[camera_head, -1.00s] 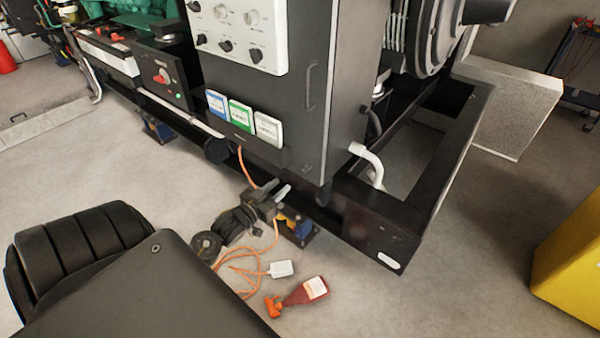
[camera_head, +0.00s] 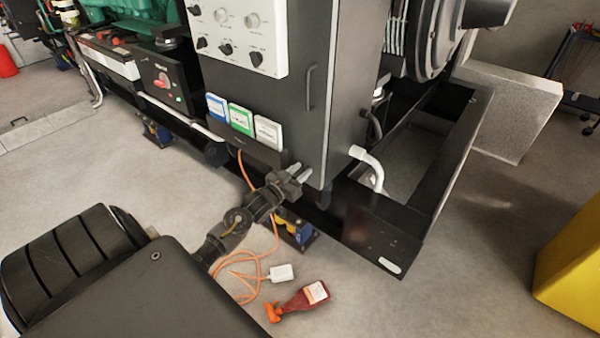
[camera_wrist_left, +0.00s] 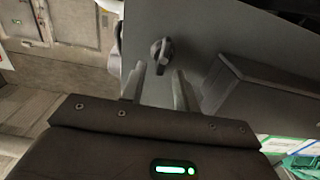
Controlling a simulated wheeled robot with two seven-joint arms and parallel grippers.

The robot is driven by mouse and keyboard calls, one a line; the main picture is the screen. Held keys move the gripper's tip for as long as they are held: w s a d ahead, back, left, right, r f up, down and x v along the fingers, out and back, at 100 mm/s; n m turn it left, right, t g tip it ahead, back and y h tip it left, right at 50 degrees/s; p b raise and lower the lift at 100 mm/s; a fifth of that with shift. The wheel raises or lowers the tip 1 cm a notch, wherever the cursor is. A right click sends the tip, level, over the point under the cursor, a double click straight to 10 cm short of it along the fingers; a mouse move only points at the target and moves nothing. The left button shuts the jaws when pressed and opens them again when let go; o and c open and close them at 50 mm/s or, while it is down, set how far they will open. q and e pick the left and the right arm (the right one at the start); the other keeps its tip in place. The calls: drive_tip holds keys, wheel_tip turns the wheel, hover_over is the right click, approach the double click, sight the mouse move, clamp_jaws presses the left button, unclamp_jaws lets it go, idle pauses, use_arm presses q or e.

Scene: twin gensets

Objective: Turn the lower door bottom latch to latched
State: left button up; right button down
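The latch (camera_wrist_left: 161,52) is a small dark turn-knob on a grey cabinet panel (camera_wrist_left: 195,30), near the panel's edge in the left wrist view. I cannot make it out in the head view, and its latched state is not clear. My left gripper (camera_wrist_left: 158,72) is open, its two pale fingers pointing at the latch with nothing between them. The fingertips appear just short of the knob; contact cannot be told. In the head view the left gripper (camera_head: 300,172) is at the lower front corner of the dark cabinet (camera_head: 345,75). My right gripper is not in view.
A label holder (camera_head: 240,116) juts from the cabinet front near the gripper. A white bent pipe (camera_head: 369,165) and black base frame (camera_head: 385,237) are to the right. An orange cable (camera_head: 240,272) and red bottle (camera_head: 303,297) lie on the floor below.

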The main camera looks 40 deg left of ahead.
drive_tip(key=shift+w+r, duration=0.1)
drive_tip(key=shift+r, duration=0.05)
use_arm(q)
clamp_jaws()
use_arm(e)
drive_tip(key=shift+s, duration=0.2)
